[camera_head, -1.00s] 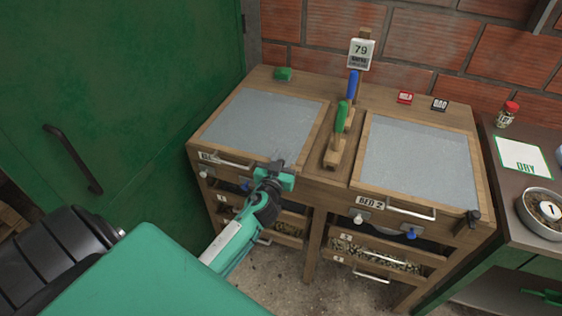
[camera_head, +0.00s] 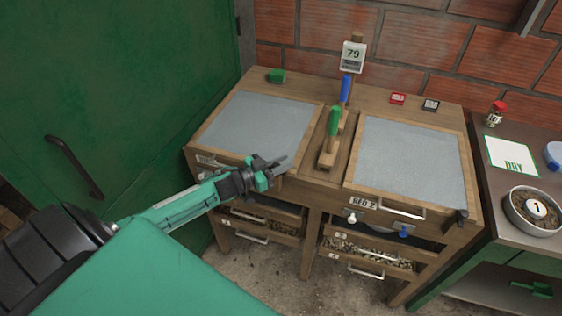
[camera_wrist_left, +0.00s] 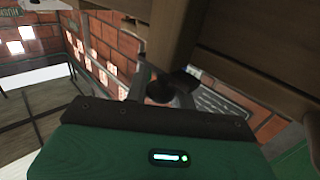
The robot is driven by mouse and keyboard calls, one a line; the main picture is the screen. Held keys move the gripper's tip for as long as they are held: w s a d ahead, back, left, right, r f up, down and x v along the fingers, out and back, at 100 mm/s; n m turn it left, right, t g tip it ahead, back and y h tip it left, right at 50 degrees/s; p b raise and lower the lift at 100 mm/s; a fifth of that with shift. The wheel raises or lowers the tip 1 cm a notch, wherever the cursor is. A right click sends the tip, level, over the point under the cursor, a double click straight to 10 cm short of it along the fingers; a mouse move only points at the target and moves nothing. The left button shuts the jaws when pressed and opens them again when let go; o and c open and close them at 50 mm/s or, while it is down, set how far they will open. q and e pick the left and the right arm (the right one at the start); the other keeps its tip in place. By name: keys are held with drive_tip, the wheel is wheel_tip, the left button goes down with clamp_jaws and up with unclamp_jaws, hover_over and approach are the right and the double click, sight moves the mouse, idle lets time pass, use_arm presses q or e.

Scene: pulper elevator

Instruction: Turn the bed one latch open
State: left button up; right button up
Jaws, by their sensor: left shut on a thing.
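Bed one (camera_head: 255,125) is the left grey mesh bed in the wooden bench; my arm covers part of its front. My left gripper (camera_head: 276,165) is at the bed's front right corner, where the bed one latch sits. The gripper is shut on the dark latch, which is mostly hidden by the fingers in the head view. In the left wrist view the dark latch knob (camera_wrist_left: 162,89) shows between the fingers, just below the wooden edge. My right gripper is not in view.
Bed two (camera_head: 412,160) is to the right, with its own black latch (camera_head: 461,217) at its front right corner. Green and blue handled tools stand between the beds. Drawers are below. A side table (camera_head: 485,205) on the right holds a bowl.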

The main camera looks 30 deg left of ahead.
use_arm(q)
drive_tip(key=shift+f+m+g+h, duration=0.1)
drive_tip(key=shift+m+g+h, duration=0.2)
drive_tip(key=shift+h, duration=0.1)
drive_tip(key=o, duration=0.9)
drive_tip(key=shift+s+a+f, duration=0.1)
drive_tip(key=shift+s+a, duration=0.1)
drive_tip(key=shift+s, duration=0.25)
drive_tip(key=shift+b+v, duration=1.3)
drive_tip(key=shift+v, duration=5.1)
